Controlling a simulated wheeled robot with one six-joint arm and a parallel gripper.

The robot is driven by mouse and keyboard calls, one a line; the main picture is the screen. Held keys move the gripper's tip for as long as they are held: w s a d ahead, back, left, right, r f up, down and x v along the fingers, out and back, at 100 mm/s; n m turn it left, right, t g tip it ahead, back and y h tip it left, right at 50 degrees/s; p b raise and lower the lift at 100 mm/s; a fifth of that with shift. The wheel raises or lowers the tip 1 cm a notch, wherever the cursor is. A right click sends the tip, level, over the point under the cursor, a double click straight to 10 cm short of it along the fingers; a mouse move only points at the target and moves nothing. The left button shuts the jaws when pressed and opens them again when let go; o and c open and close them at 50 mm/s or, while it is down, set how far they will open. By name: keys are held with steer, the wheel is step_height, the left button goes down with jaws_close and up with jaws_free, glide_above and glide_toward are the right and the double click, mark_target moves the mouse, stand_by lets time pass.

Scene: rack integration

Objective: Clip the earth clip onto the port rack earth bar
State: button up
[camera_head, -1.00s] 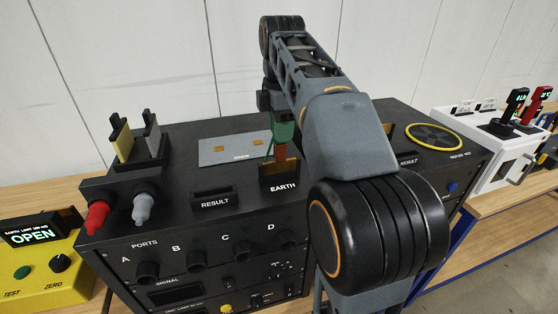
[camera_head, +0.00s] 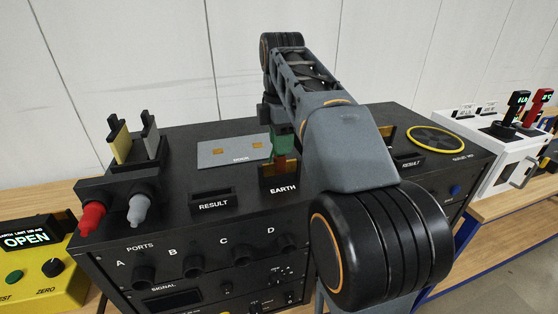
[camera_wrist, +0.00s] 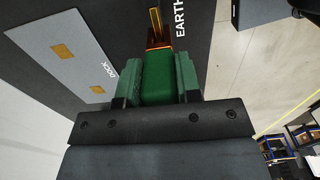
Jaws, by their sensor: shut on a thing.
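My gripper (camera_wrist: 152,84) is shut on the earth clip (camera_wrist: 157,76), a green block with copper-coloured jaws. In the head view the clip (camera_head: 283,144) hangs upright below my wrist, jaws down, above the holder marked EARTH. The earth bar (camera_head: 292,168) is a brass strip in that black holder, partly hidden behind the jaws. In the wrist view the bar (camera_wrist: 155,19) shows as a narrow yellow strip just beyond the jaws. The jaws overlap the bar in both views; I cannot tell whether they grip it or only touch it.
A grey DOCK plate (camera_head: 232,151) lies left of the clip on the rack top. A RESULT holder (camera_head: 212,199) stands left of EARTH. Red (camera_head: 92,214) and grey (camera_head: 139,209) plugs sit at the left front. A yellow tester (camera_head: 35,262) reads OPEN.

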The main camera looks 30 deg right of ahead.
steer(key=shift+f+b, duration=0.45)
steer(key=shift+f, duration=0.15)
steer(key=o, duration=1.1)
steer(key=shift+c, duration=0.2)
steer(key=shift+r, duration=0.1)
step_height(320, 180, up, 12)
steer(key=p, duration=0.5)
steer(key=shift+r, duration=0.1)
steer(key=shift+r+p, duration=0.7)
steer(key=shift+p, duration=0.25)
